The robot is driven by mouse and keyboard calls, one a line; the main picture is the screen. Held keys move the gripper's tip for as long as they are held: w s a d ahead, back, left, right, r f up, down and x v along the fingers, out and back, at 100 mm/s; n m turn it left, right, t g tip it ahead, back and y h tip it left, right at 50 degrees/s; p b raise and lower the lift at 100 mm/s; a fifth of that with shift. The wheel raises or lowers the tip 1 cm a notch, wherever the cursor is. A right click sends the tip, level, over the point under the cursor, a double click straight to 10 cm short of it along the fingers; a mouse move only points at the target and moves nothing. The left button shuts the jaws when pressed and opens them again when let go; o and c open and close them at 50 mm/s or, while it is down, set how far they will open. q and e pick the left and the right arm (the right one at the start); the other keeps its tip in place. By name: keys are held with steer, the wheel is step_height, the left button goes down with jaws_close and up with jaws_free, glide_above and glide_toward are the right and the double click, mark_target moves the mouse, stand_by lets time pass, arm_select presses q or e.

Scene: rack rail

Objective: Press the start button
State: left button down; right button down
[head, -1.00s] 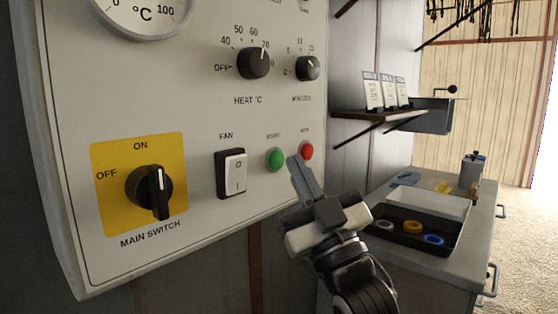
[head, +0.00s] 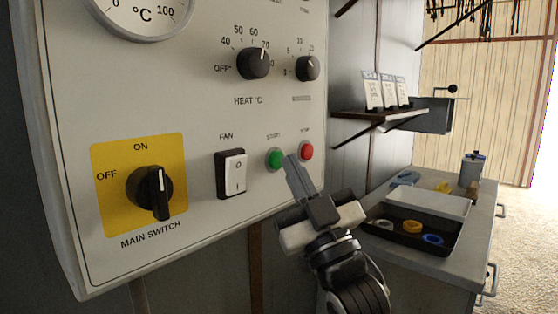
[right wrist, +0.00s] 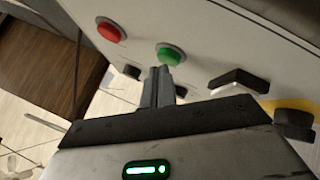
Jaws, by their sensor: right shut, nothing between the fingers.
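The green start button (head: 275,159) sits on the lower right of the white control panel (head: 90,80), under a START label. It also shows in the right wrist view (right wrist: 170,54). The red stop button (head: 306,151) is just to its right. My right gripper (head: 289,158) is shut and empty. In the head view its tips overlap the right edge of the green button. In the right wrist view the fingertips (right wrist: 158,70) are at the green button's lower edge; I cannot tell whether they touch it. My left gripper is not in view.
The fan switch (head: 231,174), the yellow-backed main switch (head: 150,190) and two black knobs, heat (head: 253,63) and minutes (head: 307,68), share the panel. A bench (head: 484,215) with a black tray (head: 385,241) stands at the right. A shelf (head: 380,114) hangs above it.

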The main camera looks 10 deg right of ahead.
steer(key=shift+w+a, duration=0.25)
steer(key=shift+w, duration=0.05)
stand_by(0.4)
stand_by(0.3)
steer(key=shift+s+d, duration=0.5)
steer(key=shift+s, duration=0.15)
steer(key=s+d, duration=0.1)
steer(key=s, duration=0.1)
steer(key=s+d+p, duration=0.1)
steer(key=s+d, duration=0.1)
stand_by(0.4)
stand_by(0.4)
